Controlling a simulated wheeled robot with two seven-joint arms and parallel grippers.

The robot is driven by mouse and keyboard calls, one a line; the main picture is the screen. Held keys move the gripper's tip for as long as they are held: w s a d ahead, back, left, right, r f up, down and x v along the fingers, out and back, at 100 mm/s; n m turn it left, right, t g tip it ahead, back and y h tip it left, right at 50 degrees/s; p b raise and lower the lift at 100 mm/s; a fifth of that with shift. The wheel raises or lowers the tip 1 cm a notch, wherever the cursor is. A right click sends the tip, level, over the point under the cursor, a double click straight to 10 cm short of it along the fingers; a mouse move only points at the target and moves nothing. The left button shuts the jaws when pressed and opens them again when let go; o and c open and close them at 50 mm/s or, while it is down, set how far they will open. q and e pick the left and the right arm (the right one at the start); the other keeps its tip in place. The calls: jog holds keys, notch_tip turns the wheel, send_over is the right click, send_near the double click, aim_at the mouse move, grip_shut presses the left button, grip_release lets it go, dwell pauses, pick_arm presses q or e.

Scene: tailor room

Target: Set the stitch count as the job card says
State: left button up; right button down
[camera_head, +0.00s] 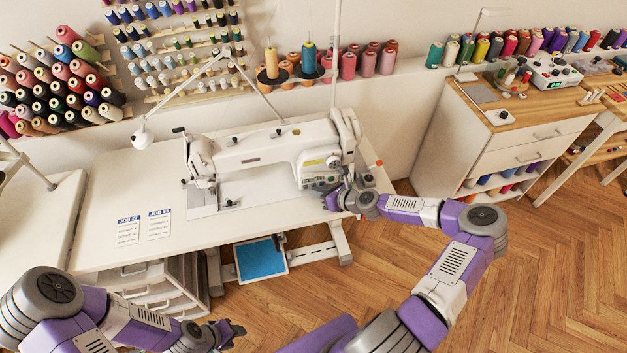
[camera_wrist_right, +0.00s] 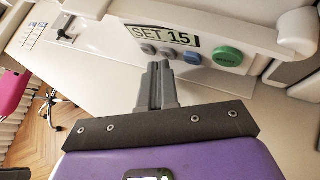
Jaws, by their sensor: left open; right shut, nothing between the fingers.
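The white sewing machine (camera_head: 265,150) stands on the table. Its front panel has a display (camera_wrist_right: 163,36) reading "SET 15". Below the display are two grey buttons (camera_wrist_right: 147,50), a blue button (camera_wrist_right: 192,57) and a larger green button (camera_wrist_right: 228,57). My right gripper (camera_wrist_right: 158,66) is shut and empty, its tips just in front of the grey buttons; I cannot tell whether they touch. Two job cards, one headed "JOB 27" (camera_head: 128,231) and another (camera_head: 158,225), lie at the table's left; their small lines are unreadable. My left gripper (camera_head: 236,332) is open and empty, low at the front.
The white table (camera_head: 110,190) has free room around the cards. A lamp (camera_head: 142,135) arches over the machine's left. Thread racks (camera_head: 180,50) hang behind. A drawer unit (camera_head: 155,290) and a blue pedal (camera_head: 260,259) are below. A wooden-topped cabinet (camera_head: 530,105) stands at the right.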

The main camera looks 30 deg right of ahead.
aim_at(325, 215)
jog(key=shift+w, duration=0.15)
dwell(0.3)
jog(key=shift+s+r+p, duration=0.1)
jog(key=shift+s+p, duration=0.3)
jog(key=shift+s, duration=0.15)
jog(key=shift+s+a, duration=0.1)
jog(key=shift+s+a+p, duration=0.2)
jog(key=shift+s+p, duration=0.2)
jog(key=shift+s, duration=0.55)
jog(key=shift+s+a+p, duration=0.25)
jog(key=shift+s+p, duration=0.1)
jog(key=shift+s, duration=0.65)
jog(key=shift+s+a+p, duration=0.2)
jog(key=shift+s+p, duration=0.2)
jog(key=shift+s, duration=0.55)
